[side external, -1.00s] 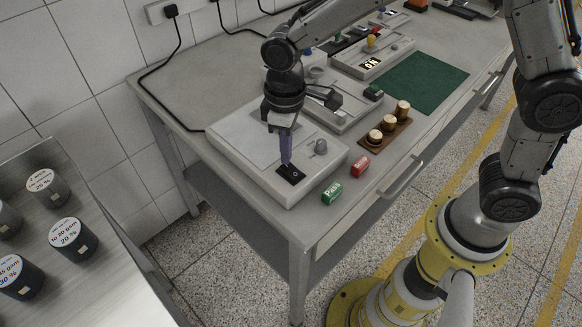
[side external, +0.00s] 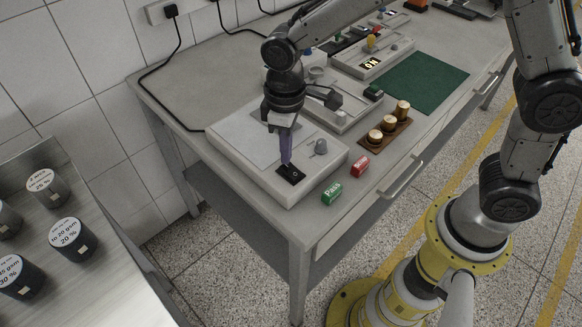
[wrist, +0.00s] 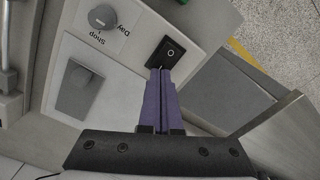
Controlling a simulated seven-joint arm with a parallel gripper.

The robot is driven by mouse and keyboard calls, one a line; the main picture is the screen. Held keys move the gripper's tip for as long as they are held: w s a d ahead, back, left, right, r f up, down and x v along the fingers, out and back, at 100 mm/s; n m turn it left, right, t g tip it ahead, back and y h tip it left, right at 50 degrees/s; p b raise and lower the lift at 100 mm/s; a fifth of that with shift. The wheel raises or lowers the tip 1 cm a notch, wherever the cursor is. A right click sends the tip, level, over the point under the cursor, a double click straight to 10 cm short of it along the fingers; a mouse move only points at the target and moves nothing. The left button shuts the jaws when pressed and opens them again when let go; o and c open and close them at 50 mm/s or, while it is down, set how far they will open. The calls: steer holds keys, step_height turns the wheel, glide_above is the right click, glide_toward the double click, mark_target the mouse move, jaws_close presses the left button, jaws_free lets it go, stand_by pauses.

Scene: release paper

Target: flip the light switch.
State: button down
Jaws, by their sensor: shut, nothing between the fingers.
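The black rocker light switch (side external: 291,175) is set in the top of a light grey box (side external: 271,193) near the table's front left corner. In the wrist view the switch (wrist: 172,51) shows a white circle mark on its face. My gripper (side external: 286,162) points down at the switch with its purple fingers together and empty. In the wrist view the fingertips of my gripper (wrist: 160,70) are at the near edge of the switch. I cannot tell whether they touch it. The tips hide the near end of the switch.
A grey knob (side external: 320,147) stands beside the switch; it also shows in the wrist view (wrist: 102,17) by a "Day Shop" label. Green (side external: 332,192) and red (side external: 361,166) blocks lie in front of the box. A wooden tray with brown cylinders (side external: 389,123) is to the right.

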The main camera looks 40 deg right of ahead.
steer(key=shift+f, duration=0.95)
stand_by(0.6)
steer(key=shift+r, duration=3.55)
